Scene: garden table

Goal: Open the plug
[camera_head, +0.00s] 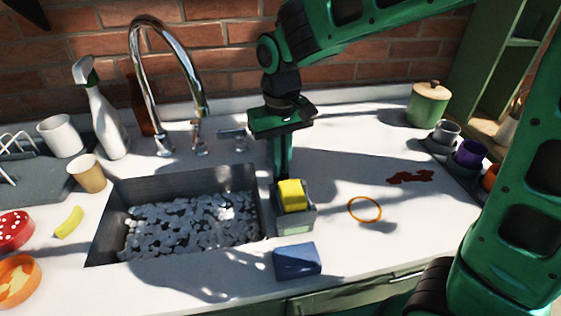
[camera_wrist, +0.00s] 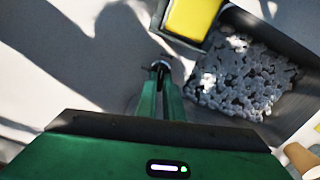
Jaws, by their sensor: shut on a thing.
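The grey sink (camera_head: 108,222) is covered inside with pale foam (camera_head: 190,226), and its drain is hidden. My gripper (camera_head: 282,178) points straight down at the counter beside the sink's right edge, just behind a sponge holder. In the wrist view its green fingers (camera_wrist: 161,80) close around a small chrome plug knob (camera_wrist: 161,63) on the counter. The knob is mostly hidden by the fingers, and in the head view the holder and gripper block it.
A yellow sponge (camera_head: 292,195) sits in the grey holder (camera_head: 296,224), very close to my fingers. An orange ring (camera_head: 364,209) lies right.

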